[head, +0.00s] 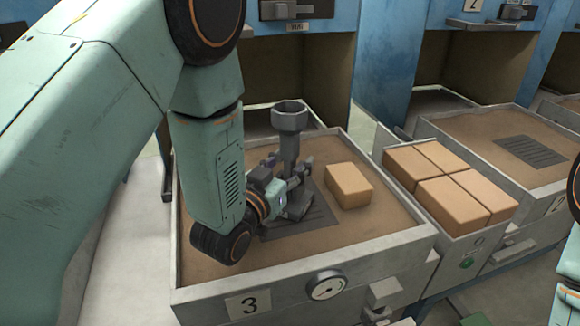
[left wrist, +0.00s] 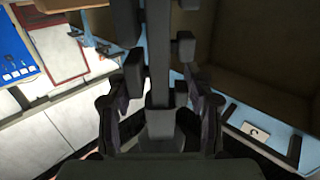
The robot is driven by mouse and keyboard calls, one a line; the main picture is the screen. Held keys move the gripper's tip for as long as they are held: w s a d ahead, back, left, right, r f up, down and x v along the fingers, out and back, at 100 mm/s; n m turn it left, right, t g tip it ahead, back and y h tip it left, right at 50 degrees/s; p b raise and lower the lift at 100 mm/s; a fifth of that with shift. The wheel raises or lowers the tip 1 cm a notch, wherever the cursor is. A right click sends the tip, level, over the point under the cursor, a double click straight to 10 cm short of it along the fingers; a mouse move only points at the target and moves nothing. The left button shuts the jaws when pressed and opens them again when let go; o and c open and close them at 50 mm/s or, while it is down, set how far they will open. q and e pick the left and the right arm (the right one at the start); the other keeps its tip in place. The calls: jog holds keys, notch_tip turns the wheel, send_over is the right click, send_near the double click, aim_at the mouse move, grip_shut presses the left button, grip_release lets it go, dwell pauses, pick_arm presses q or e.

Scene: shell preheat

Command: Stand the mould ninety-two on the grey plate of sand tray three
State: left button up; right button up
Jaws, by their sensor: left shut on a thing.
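The mould (head: 290,122) is dark grey, with a flared cup on top, a slim stem and a wider foot. It is upright in the head view; any number on it cannot be read. My left gripper (head: 292,184) is shut on its lower stem. The mould also shows between the fingers in the left wrist view (left wrist: 158,62). Its foot is over the grey plate (head: 318,218) of sand tray three (head: 330,247); I cannot tell whether it touches. The gripper and arm hide part of the foot and plate. My right gripper is not in view.
A tan brick (head: 348,185) lies on the sand close right of the mould. Several more bricks fill a side bin (head: 478,243). Another sand tray (head: 520,190) with a bare plate is at right. Open blue-fronted chambers (head: 300,73) stand behind. A gauge (head: 326,285) is on the tray front.

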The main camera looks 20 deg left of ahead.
aim_at(284, 167)
pick_arm(q)
jog(key=shift+r, duration=0.15)
jog(key=shift+s, duration=0.1)
jog(key=o, duration=1.6)
jog(key=shift+f, duration=0.25)
jog(key=shift+c, duration=0.2)
jog(key=shift+r, duration=0.2)
jog(key=s, duration=0.2)
jog(key=s+a+p, duration=0.1)
jog(key=s, duration=0.4)
jog(key=shift+s+a, duration=0.15)
jog(key=shift+a, duration=0.15)
